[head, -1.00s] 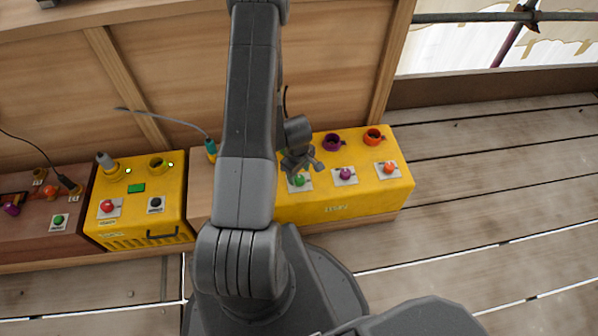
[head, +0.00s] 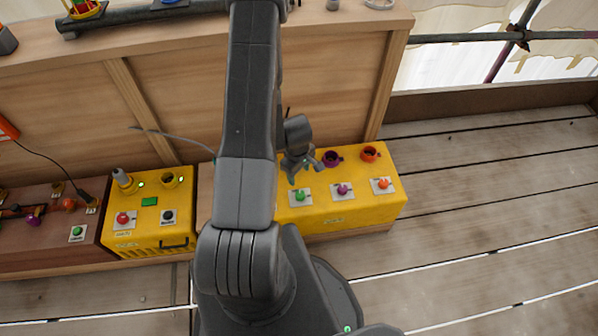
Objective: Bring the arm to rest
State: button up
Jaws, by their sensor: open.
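My arm rises in the middle of the picture and hides the left part of this box. Whether the fingers touch the box cannot be told.
The right box bears a purple button (head: 343,190), an orange button (head: 383,184), a purple socket (head: 332,159) and an orange socket (head: 370,153). A left yellow box (head: 150,235) carries red and black buttons. A wooden panel (head: 335,75) stands behind. Plank floor (head: 490,200) is clear at right.

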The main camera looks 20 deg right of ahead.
aim_at(300, 194)
jog(key=shift+f, duration=0.15)
jog(key=f+b, duration=1.2)
jog(key=f, duration=0.1)
jog(key=shift+w+d+f+b, duration=0.1)
jog(key=shift+w+d+b, duration=0.05)
jog(key=shift+d+b, duration=0.15)
dwell(0.5)
jog(key=shift+f+b, duration=0.45)
jog(key=shift+r+m, duration=0.2)
jog(key=shift+m, duration=0.3)
jog(key=m+b, duration=0.1)
jog(key=m, duration=0.8)
jog(key=shift+r, duration=0.1)
dwell(1.8)
jog(key=shift+b, duration=0.3)
